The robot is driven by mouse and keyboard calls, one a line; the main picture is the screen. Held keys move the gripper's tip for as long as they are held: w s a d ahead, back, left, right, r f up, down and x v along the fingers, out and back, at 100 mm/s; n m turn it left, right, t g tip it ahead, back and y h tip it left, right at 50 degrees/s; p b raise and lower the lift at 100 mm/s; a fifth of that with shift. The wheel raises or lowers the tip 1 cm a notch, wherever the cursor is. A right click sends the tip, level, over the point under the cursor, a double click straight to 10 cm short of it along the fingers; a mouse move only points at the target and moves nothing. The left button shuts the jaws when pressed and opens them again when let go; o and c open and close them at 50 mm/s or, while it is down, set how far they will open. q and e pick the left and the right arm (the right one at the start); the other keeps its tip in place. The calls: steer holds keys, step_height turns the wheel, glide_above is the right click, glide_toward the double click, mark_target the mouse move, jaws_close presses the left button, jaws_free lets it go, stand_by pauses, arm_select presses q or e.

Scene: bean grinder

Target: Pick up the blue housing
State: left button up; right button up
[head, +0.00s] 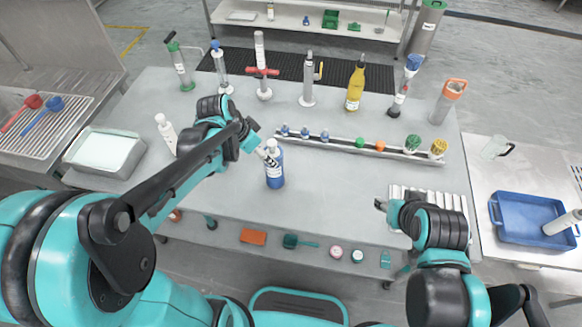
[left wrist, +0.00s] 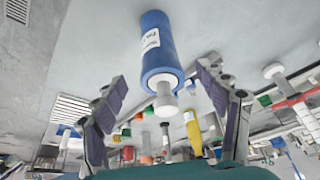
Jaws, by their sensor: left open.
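The blue housing (head: 275,177) is a blue cylinder with a white label, standing upright near the middle of the grey table. In the left wrist view the blue housing (left wrist: 159,45) lies ahead of and between the spread fingers, with a pale end piece towards me. My left gripper (head: 262,152) is at the upper left of the housing in the head view. In the left wrist view my left gripper (left wrist: 163,80) is open, with nothing held; I cannot tell whether a finger touches the housing. My right gripper (head: 381,205) is over the table's front right, apart from the housing; its jaw state is unclear.
A rail (head: 350,148) with several small coloured parts lies behind the housing. Tall grinders and a yellow bottle (head: 355,88) stand along the back. A white bottle (head: 166,132) and a pale tray (head: 105,152) are at left. A blue tray (head: 535,219) is at right.

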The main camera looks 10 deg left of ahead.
mark_target(275, 179)
arm_select(q)
steer(key=shift+w+d+f, duration=0.35)
steer(key=shift+w+f, duration=0.05)
steer(key=shift+f, duration=0.2)
steer(key=shift+b+x, duration=0.55)
steer(key=shift+x, duration=0.35)
steer(key=b+x, duration=0.2)
steer(key=x, duration=0.3)
steer(key=shift+w+d+f, duration=0.1)
steer(key=shift+w+f, duration=0.05)
steer(key=shift+c, duration=0.8)
jaws_close()
